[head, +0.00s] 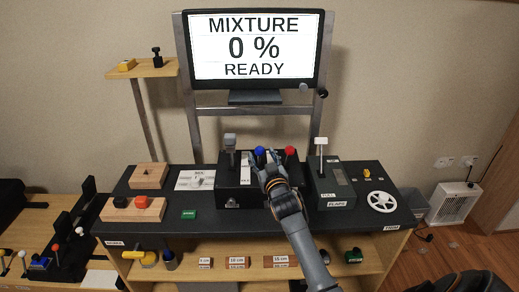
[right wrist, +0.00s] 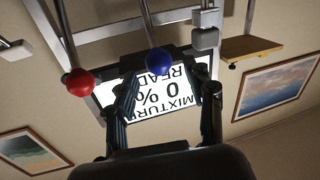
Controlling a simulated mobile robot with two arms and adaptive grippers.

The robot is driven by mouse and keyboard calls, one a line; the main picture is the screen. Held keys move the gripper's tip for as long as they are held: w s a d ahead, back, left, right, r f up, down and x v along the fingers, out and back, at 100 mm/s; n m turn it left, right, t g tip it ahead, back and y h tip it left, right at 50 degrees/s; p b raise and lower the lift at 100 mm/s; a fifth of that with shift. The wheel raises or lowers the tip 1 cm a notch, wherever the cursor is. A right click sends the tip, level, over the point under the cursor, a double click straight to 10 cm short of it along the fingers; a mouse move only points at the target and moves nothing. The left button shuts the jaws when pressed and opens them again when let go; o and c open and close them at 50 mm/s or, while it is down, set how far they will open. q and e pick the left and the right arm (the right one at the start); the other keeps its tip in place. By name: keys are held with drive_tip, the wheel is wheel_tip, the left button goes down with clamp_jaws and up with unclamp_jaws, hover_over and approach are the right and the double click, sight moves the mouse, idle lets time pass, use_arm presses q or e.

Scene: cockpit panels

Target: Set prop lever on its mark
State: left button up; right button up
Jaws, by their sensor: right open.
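The lever with the blue knob (head: 260,151), which I take for the prop lever, stands on the black lever box (head: 232,193) in the middle of the console. A white strip (head: 245,168) lies along the box top; its marks are too small to read. My right gripper (head: 267,167) is just in front of the blue knob. In the right wrist view my right gripper (right wrist: 168,85) is open and empty, with the blue knob (right wrist: 159,61) in line between its fingers, seemingly beyond the tips. My left gripper is out of view.
The red-knobbed lever (head: 290,152) is close on the right, the grey-handled lever (head: 230,142) on the left. The flaps box (head: 332,188) with its white-topped lever stands farther right. A screen (head: 254,48) behind reads MIXTURE 0 % READY.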

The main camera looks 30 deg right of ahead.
sight(261, 154)
drive_tip(key=shift+x, duration=2)
clamp_jaws()
